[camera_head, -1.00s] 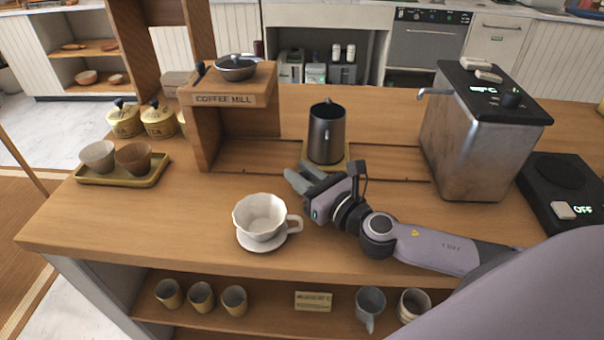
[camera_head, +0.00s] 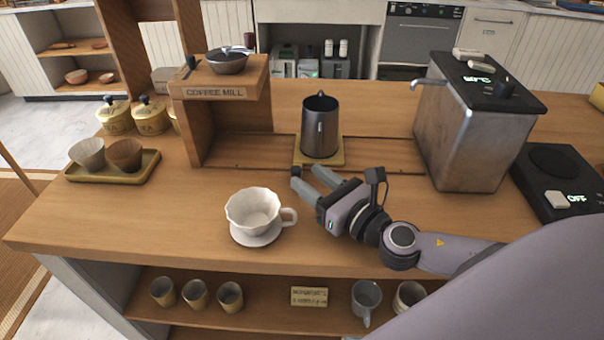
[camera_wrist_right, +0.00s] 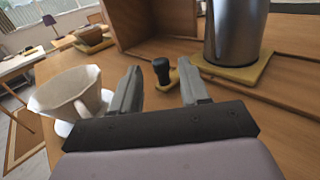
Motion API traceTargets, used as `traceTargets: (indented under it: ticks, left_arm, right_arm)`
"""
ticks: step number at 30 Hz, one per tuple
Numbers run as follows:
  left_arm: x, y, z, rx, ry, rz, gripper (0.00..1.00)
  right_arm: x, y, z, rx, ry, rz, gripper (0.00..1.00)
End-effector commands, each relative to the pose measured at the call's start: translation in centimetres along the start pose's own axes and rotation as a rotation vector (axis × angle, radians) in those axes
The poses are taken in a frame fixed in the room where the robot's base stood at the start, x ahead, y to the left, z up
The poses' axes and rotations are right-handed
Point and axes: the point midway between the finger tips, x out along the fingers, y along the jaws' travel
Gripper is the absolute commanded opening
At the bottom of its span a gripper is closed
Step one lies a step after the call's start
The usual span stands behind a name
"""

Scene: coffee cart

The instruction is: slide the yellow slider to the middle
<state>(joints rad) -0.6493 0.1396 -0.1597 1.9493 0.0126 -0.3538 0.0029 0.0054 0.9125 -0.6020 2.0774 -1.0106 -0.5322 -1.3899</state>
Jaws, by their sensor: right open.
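The yellow slider (camera_head: 335,159) is a flat plate in a slot along the wooden counter, under a dark metal pitcher (camera_head: 320,128). Its black knob (camera_head: 298,172) sticks up at the near left corner. My right gripper (camera_head: 308,179) is open and empty, just in front of the knob. In the right wrist view, the knob (camera_wrist_right: 162,71) shows between the two fingertips (camera_wrist_right: 160,78), beyond them, with the slider plate (camera_wrist_right: 240,72) and the pitcher (camera_wrist_right: 235,32) to the right. Contact with the knob cannot be told. My left gripper is not in view.
A white dripper (camera_head: 254,210) on a saucer stands left of my right gripper. The wooden coffee mill stand (camera_head: 222,93) is left of the slider. A metal water boiler (camera_head: 470,135) and a black scale (camera_head: 560,180) stand on the right.

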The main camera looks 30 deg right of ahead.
Motion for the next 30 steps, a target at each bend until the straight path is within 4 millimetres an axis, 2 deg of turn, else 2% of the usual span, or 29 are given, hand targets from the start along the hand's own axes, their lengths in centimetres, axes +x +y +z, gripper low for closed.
traceTargets:
  ticks: [3, 9, 30]
  left_arm:
    - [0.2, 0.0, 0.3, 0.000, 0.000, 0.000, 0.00]
    - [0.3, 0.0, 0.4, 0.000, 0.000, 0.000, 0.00]
    - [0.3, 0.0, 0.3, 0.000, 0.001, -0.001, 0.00]
  right_arm:
    - [-1.2, -0.1, -0.2, 0.000, 0.002, -0.001, 0.45]
    - [-2.1, 0.0, 0.0, 0.000, 0.000, -0.001, 0.45]
    - [-2.1, 0.0, 0.0, 0.001, 0.000, -0.001, 0.45]
